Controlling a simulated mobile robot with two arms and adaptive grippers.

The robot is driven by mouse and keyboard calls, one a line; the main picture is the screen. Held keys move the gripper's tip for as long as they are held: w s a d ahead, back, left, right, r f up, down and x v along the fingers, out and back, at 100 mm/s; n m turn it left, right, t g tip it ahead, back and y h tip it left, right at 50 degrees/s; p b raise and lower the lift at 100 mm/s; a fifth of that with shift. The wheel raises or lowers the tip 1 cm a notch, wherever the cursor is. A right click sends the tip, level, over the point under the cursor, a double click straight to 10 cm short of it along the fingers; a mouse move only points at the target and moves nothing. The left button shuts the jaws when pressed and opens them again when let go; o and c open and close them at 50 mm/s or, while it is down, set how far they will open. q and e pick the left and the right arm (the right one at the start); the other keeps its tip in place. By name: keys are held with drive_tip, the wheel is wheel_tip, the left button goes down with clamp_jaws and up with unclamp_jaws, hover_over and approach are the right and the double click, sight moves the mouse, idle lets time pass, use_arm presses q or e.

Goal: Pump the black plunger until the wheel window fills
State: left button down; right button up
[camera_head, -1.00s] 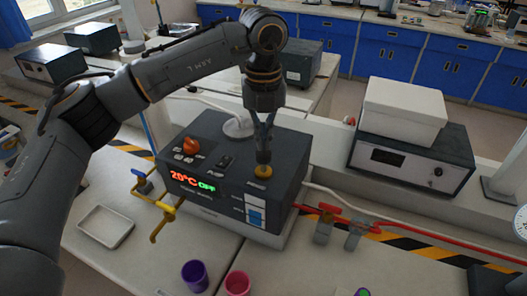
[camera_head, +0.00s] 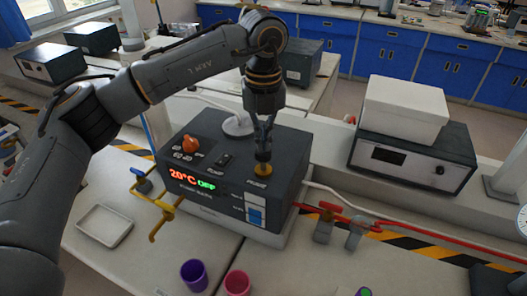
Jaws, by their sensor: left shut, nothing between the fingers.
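A dark box-shaped device (camera_head: 222,195) stands on the bench with a lit panel reading 20°C and OFF. A small window (camera_head: 255,211) with white and blue parts is on the device's front right. I cannot make out a black plunger or a wheel-shaped window for certain. My right gripper is not in view.
An orange knob (camera_head: 190,144) and a black switch (camera_head: 224,160) are also on the device's top. A white tray (camera_head: 104,225), purple cup (camera_head: 194,275) and pink cup (camera_head: 237,284) are in front.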

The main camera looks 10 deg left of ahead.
use_arm(q)
drive_tip(key=shift+f+b, duration=1)
drive_tip(key=shift+f, duration=0.5)
drive_tip(key=shift+r, duration=0.1)
drive_tip(key=shift+r+p, duration=1.15)
drive_tip(key=shift+r, duration=0.85)
drive_tip(key=shift+f, duration=0.15)
